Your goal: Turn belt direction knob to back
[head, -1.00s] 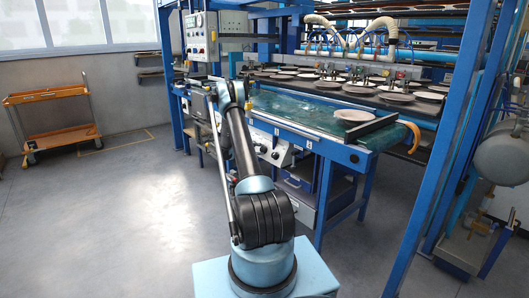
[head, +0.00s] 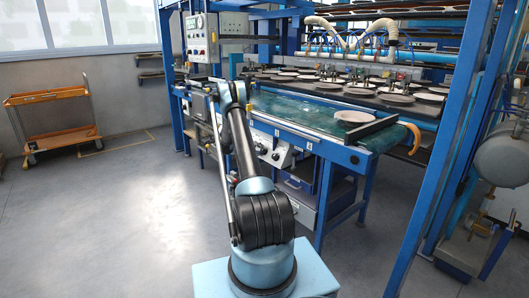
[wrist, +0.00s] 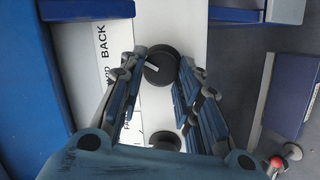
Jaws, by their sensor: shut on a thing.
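The belt direction knob (wrist: 163,66) is a dark round knob with a pale pointer mark on its left part. It is on a white panel (wrist: 147,18) in the wrist view. The word BACK (wrist: 101,42) is printed sideways on the panel to the left of the knob. More lettering lower on the panel is partly hidden by my left finger. My gripper (wrist: 162,62) has one finger on each side of the knob and is shut on it. In the head view my arm hides the gripper and knob.
A second dark knob (wrist: 165,140) lies between my fingers, nearer the palm. A red-tipped lever (wrist: 277,163) is at lower right. The green conveyor (head: 285,108) carries a plate (head: 355,117). An orange trolley (head: 48,95) stands far left. The left floor is clear.

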